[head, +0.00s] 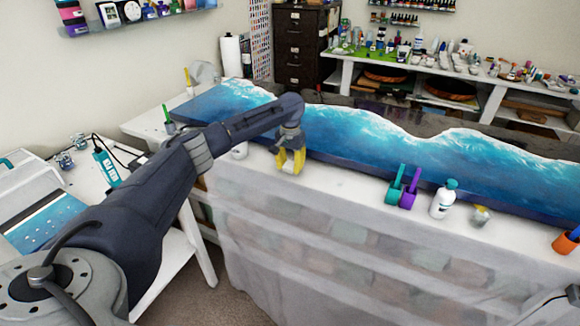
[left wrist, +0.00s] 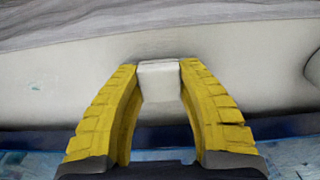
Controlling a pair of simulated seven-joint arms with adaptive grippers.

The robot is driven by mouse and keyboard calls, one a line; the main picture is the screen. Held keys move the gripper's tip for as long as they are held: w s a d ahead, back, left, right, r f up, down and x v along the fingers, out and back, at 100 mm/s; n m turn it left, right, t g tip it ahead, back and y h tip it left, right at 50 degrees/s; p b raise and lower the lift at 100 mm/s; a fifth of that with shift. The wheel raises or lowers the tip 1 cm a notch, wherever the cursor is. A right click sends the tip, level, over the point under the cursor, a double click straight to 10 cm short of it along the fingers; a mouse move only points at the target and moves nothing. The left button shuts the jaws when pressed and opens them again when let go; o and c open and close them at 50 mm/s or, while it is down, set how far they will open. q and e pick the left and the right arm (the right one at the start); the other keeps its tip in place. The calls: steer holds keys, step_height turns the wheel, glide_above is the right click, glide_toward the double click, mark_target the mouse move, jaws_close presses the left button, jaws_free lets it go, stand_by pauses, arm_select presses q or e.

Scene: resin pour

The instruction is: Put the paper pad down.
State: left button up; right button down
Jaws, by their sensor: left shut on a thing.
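My left gripper (head: 290,162) is above the front strip of the white table (head: 332,182), in front of the blue resin slab. In the left wrist view its two yellow fingers (left wrist: 158,75) are shut on a small white paper pad (left wrist: 160,82), which sits between the fingertips. The pad shows as a pale block over the white tabletop (left wrist: 60,85). Whether its underside touches the table cannot be told. In the head view the pad is mostly hidden by the fingers. My right gripper is not in view.
The blue resin slab (head: 440,165) fills the table behind the gripper. The strip between gripper and cups is clear.

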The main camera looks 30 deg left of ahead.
mark_target(290, 165)
arm_select(q)
steer(key=shift+f, duration=0.1)
steer(key=o, duration=1.2)
steer(key=shift+c, duration=0.2)
step_height(290, 165, up, 12)
